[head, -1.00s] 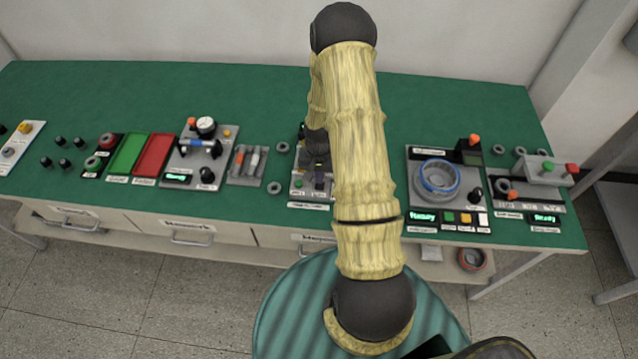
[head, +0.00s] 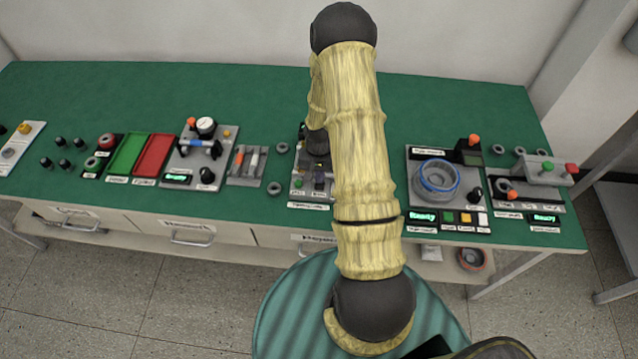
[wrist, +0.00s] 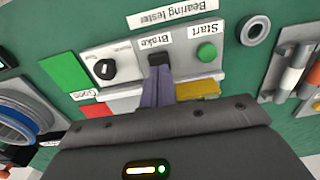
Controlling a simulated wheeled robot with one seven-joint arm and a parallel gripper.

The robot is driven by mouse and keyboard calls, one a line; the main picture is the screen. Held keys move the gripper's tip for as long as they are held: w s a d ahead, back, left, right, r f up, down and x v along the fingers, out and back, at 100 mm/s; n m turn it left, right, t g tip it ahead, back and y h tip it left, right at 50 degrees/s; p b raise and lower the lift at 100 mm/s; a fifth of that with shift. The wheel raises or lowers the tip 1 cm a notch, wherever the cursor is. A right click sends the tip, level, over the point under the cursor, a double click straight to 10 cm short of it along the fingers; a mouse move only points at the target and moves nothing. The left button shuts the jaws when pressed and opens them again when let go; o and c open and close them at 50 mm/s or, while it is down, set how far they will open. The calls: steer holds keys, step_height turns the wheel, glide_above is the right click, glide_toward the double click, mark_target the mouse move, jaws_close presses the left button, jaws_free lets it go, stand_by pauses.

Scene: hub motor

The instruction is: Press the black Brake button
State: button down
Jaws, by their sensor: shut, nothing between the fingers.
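The black Brake button (wrist: 159,58) is on the grey bearing tester panel (wrist: 125,52) in the wrist view, under the label "Brake". My gripper (wrist: 158,74) is shut and empty, its purple-grey fingertips at the near edge of the button and covering part of it. I cannot tell whether the tips touch it. A green Start button (wrist: 206,51) is to the right and a black knob (wrist: 104,69) to the left. In the head view, the tester (head: 299,186) is partly hidden by my arm.
The wrist view also shows a green pad (wrist: 65,70), a yellow part (wrist: 198,89) and a loose ring (wrist: 255,30). In the head view, other stations stand along the green bench (head: 250,88), including a blue-rimmed ring fixture (head: 437,192). The bench's back strip is clear.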

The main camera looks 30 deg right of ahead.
steer(key=shift+f, duration=0.15)
steer(key=shift+f+b, duration=0.3)
steer(key=shift+f+b, duration=0.45)
steer(key=shift+f, duration=0.15)
steer(key=shift+r, duration=0.1)
steer(key=shift+r+p, duration=2.5)
steer(key=shift+r, duration=0.9)
steer(key=shift+r, duration=0.1)
step_height(320, 180, up, 7)
steer(key=p, duration=0.5)
